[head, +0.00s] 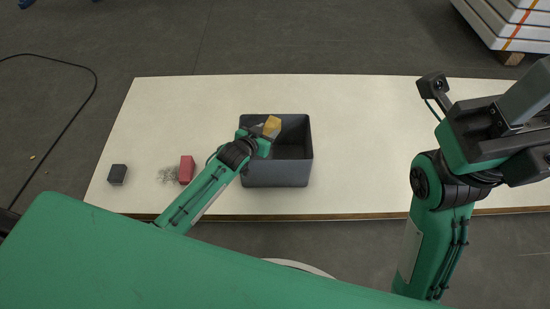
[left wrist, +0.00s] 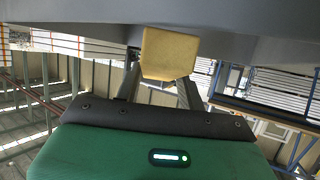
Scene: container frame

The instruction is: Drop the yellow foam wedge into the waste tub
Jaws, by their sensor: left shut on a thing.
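The yellow foam wedge (head: 271,126) is held at the tip of my left gripper (head: 264,130), over the left part of the waste tub's opening. The waste tub (head: 276,174) is a dark grey open box on the table. In the left wrist view the wedge (left wrist: 170,54) sits between the two fingers of my left gripper (left wrist: 160,82), which is shut on it. A grey surface, seemingly the tub's wall (left wrist: 80,18), fills the top of that view. My right arm is raised at the right of the head view; its fingertips cannot be made out clearly.
The pale table (head: 360,130) has a red block (head: 186,170), a heap of small thin pieces (head: 167,175) and a dark block (head: 118,174) left of the tub. The table right of the tub is clear. A pallet of pale panels (head: 510,25) stands beyond.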

